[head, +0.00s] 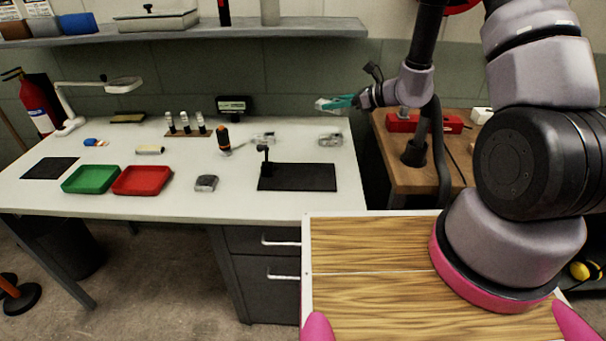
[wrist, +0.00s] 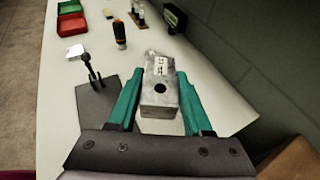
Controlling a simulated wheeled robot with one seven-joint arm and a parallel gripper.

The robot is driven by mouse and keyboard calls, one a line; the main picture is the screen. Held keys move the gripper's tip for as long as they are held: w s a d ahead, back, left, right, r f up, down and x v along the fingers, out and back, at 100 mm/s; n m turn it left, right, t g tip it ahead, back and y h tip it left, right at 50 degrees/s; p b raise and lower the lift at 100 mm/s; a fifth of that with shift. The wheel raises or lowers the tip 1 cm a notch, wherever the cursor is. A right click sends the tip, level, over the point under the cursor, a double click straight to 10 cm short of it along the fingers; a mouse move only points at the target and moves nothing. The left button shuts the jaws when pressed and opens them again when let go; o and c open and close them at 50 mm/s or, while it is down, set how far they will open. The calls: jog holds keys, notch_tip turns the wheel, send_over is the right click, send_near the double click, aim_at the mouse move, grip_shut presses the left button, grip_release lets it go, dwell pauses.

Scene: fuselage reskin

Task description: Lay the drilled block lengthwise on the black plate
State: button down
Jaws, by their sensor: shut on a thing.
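The drilled block (wrist: 160,98) is grey metal with a dark round hole in its near end and marks on its top. My gripper (wrist: 158,100) is shut on it, with teal fingers along both sides. The block's length points away from the palm. In the head view my gripper (head: 338,103) is raised near the bench's back right, with the block's pale end (head: 322,105) showing at the fingertips. The black plate (head: 310,180) lies flat on the bench, in front of and left of the gripper. It also shows in the wrist view (wrist: 95,118), partly hidden by the gripper.
A small black stand (head: 265,160) rises from the plate's left end; the plate's right part is bare. A grey block (head: 206,183) and red tray (head: 142,181) lie left.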

jog(key=s+a+f+n+g+y, duration=0.2)
jog(key=s+a+f+n+g, duration=0.35)
jog(key=s+a+f, duration=0.3)
send_over(302, 174)
jog(key=shift+g, duration=0.45)
notch_tip(302, 174, down, 4)
jog(key=shift+s+a+f, duration=0.1)
jog(key=shift+f, duration=2.35)
jog(key=shift+f, duration=0.1)
jog(key=shift+c, duration=1.6)
grip_release()
jog(key=v, duration=0.7)
jog(key=shift+d+r, duration=0.25)
